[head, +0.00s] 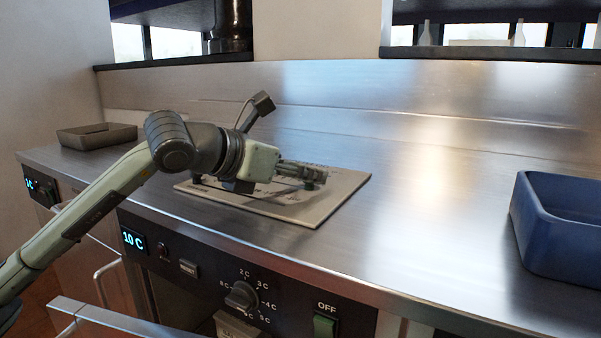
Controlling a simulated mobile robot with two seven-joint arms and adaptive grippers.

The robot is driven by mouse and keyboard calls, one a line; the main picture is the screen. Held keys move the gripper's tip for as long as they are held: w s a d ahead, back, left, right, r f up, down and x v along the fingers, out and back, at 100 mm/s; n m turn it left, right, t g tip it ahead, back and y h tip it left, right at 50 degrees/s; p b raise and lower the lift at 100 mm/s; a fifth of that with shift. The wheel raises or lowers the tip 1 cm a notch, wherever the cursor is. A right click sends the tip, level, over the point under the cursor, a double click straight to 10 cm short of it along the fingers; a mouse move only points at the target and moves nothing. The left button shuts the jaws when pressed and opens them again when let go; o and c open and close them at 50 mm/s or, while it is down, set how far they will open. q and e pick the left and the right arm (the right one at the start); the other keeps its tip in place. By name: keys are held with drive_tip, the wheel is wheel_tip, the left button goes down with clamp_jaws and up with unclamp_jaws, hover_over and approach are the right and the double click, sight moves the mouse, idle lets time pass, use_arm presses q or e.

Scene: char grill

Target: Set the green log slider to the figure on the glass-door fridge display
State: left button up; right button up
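A light flat board (345,187) with dark markings lies on the steel counter. My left gripper (314,177) is low over the board, pointing right, its fingers close together and partly blurred into each other. I cannot tell whether they hold anything. No green log slider can be made out; the gripper and arm cover part of the board. A lit display (133,240) on the counter front reads about "10 C". A second lit display (31,185) further left is too small to read fully. I cannot tell which belongs to the glass-door fridge. My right gripper is not in view.
A blue tray (570,245) stands at the right and a grey-brown tray (85,138) at the back left. The front panel has a round knob (240,296) with temperature marks and a green switch (324,327) under "OFF". The counter between board and blue tray is clear.

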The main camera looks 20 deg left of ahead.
use_arm(q)
drive_tip(key=shift+o, duration=1)
drive_tip(key=shift+d, duration=0.1)
drive_tip(key=shift+s, duration=0.15)
drive_tip(key=v, duration=1.2)
